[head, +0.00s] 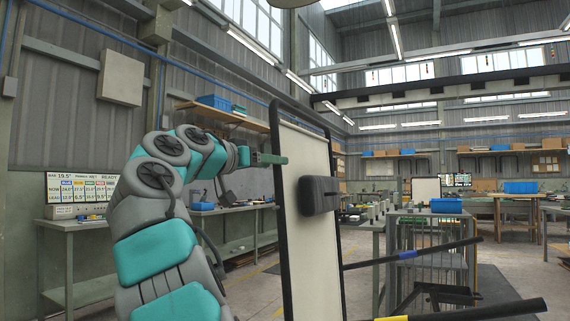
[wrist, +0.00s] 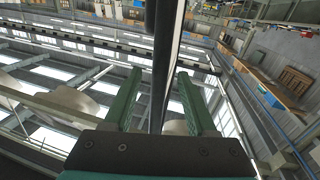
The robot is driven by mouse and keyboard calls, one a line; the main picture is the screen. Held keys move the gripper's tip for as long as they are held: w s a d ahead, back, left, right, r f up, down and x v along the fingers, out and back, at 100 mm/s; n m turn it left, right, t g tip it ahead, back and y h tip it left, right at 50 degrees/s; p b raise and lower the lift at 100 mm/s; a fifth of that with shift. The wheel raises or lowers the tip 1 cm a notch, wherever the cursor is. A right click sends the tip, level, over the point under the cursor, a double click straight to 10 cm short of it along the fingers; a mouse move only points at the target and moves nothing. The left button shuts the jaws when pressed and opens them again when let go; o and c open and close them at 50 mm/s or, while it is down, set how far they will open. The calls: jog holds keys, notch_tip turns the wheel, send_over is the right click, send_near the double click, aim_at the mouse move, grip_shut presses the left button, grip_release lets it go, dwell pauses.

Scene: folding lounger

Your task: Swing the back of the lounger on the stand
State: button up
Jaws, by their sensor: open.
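The lounger's back (head: 305,210) is a tall, nearly upright cream panel in a black tube frame, in the middle of the head view. A dark pad (head: 319,195) sits on its face. My gripper (head: 286,160) is at the upper left part of the back, and its fingertips overlap the panel in that view. In the wrist view, my open green fingers (wrist: 159,75) stand on either side of a dark upright bar (wrist: 162,60), which looks like the frame edge. Gaps show beside it; I cannot tell whether either finger touches. The stand and the lounger's lower part are not clearly seen.
Two black bars with blue (head: 440,249) and yellow (head: 480,311) bands stick out right of the back. A metal frame table (head: 432,214) with a blue bin stands behind them. A workbench (head: 235,210) lines the left wall. Open floor shows at far right.

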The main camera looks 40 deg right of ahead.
aim_at(285, 182)
jog(key=d, duration=0.3)
jog(key=w+d+p, duration=0.1)
jog(key=d, duration=0.1)
jog(key=shift+w+d, duration=0.1)
jog(key=shift+d, duration=0.3)
grip_shut()
dwell(1.0)
